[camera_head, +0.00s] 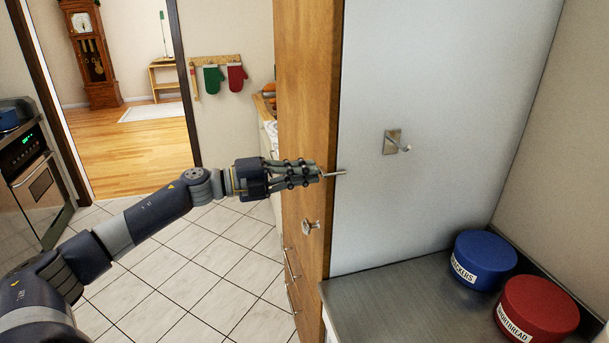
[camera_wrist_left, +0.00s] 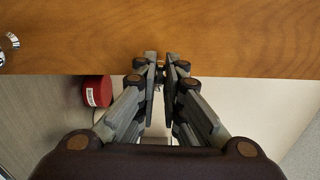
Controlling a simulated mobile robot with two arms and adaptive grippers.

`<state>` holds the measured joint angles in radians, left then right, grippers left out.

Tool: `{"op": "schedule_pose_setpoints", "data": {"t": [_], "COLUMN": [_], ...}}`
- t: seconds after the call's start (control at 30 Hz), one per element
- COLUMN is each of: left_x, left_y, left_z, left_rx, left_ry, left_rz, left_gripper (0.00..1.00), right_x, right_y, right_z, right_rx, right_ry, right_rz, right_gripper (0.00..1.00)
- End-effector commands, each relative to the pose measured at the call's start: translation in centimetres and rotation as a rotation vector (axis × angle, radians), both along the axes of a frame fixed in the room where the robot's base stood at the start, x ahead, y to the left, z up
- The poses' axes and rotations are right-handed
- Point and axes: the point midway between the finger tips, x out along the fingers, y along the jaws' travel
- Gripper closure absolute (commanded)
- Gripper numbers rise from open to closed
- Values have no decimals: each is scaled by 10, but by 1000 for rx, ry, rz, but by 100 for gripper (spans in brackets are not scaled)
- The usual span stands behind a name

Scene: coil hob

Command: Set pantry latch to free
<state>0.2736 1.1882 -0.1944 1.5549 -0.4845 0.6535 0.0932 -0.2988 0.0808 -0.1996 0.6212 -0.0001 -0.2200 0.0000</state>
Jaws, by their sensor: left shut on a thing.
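The pantry latch (camera_head: 341,172) shows as a short thin metal bar that sticks out to the right of my fingertips, past the edge of a tall wooden panel (camera_head: 308,100). My left gripper (camera_head: 318,174) reaches in from the left and is shut on the latch at this panel. The fingers hide most of the latch, so its setting cannot be read. In the left wrist view my gripper (camera_wrist_left: 161,75) has its fingertips close together against the wood, with a small metal bit between them. My right gripper is in neither view.
A round metal knob (camera_head: 311,226) sits on the wood below my gripper. A hook (camera_head: 397,142) is on the pale panel to the right. A blue canister (camera_head: 485,258) and a red canister (camera_head: 537,308) stand on the grey counter (camera_head: 395,300). The tiled floor at left is clear.

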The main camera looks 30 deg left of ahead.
Motion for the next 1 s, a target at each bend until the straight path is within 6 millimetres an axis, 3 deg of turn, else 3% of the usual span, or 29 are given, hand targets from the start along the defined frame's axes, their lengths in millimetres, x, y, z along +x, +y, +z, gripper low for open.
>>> {"op": "schedule_pose_setpoints", "data": {"t": [0.5, 1.0], "left_x": [-2, -6], "left_y": [-2, -8], "left_z": [2, 12], "left_rx": [315, 676], "left_ry": [-270, -578], "left_rz": [-1, -1], "left_gripper": [100, 100], "right_x": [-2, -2], "right_y": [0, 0], "right_z": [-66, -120], "right_rx": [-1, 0], "right_ry": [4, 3], "right_rz": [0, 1], "right_gripper": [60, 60]}}
